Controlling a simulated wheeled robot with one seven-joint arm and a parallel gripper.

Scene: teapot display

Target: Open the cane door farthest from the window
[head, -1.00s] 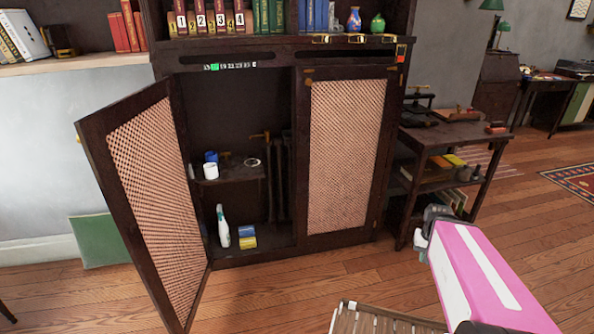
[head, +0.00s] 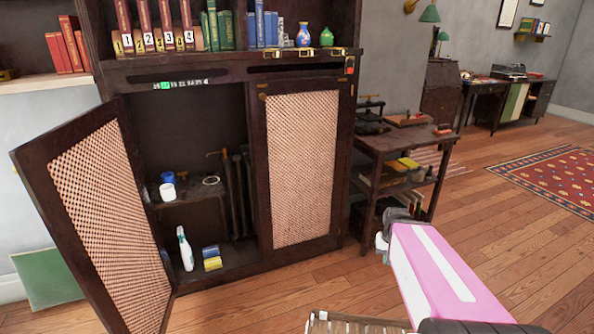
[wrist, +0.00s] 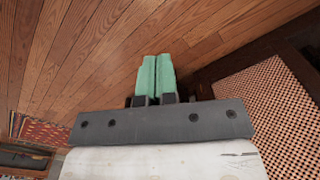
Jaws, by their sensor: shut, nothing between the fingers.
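The dark wood cabinet has two cane doors. The left cane door (head: 108,225) stands wide open, swung out toward me. The right cane door (head: 298,165) is closed, with a small brass fitting at its upper left. A cane panel (wrist: 262,110) also shows at the right of the wrist view; I cannot tell for certain which door it is. My gripper (head: 382,243) is to the right of the closed door in the picture, apart from it. In the wrist view its green fingers (wrist: 155,75) are together and empty, above the wood floor. No window is in view.
The open compartment holds a spray bottle (head: 185,248), sponges (head: 211,257) and cups (head: 168,188). A side table (head: 410,146) with shelves stands right of the cabinet. A wooden slatted item (head: 350,325) is at the bottom edge. Floor at right is clear up to the rug (head: 555,180).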

